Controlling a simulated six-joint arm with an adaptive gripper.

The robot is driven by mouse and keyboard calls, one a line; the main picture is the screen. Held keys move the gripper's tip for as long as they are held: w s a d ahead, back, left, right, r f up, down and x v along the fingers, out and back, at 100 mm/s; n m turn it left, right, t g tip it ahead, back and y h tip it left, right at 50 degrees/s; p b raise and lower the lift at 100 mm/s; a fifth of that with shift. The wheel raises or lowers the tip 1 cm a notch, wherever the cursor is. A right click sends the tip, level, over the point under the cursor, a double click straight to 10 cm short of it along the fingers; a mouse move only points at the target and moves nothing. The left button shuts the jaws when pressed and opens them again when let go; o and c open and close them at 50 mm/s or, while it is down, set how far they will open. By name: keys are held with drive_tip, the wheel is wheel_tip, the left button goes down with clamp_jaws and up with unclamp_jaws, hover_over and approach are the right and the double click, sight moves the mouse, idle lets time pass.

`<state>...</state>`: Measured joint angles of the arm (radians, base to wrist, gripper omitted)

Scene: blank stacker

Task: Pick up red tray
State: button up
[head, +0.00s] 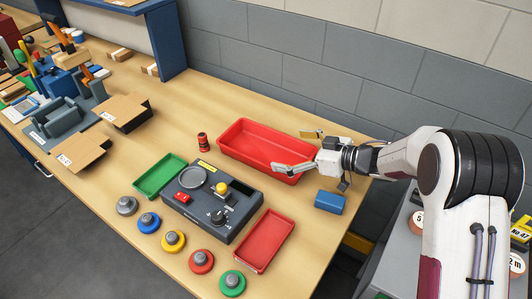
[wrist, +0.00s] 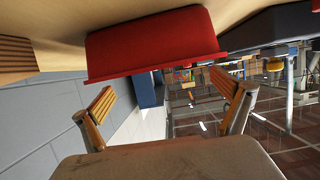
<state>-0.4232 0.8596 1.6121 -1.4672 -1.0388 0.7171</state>
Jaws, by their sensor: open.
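A large red tray (head: 240,134), long and empty, lies at the back of the wooden table near the wall. It also fills the upper middle of the wrist view (wrist: 150,40). My gripper (head: 295,151) is at the tray's right end, pointing left, with its fingers spread. In the wrist view my gripper's fingers (wrist: 165,102) stand wide apart below the tray's edge, with nothing between them. I cannot tell whether a finger touches the rim. A smaller, shallow red tray (head: 264,240) lies at the front right.
A dark control box (head: 235,218) and a green tray (head: 160,176) stand in front of the large tray. A small red cylinder (head: 202,142) stands left of it. A blue box (head: 329,202) sits close below my gripper. Several round coloured buttons line the front. The grey wall is close behind.

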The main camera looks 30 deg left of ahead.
sight(270, 158)
drive_tip(key=shift+x, duration=0.8)
drive_tip(key=shift+x, duration=2.6)
drive_tip(key=shift+s, duration=0.1)
drive_tip(key=c, duration=1)
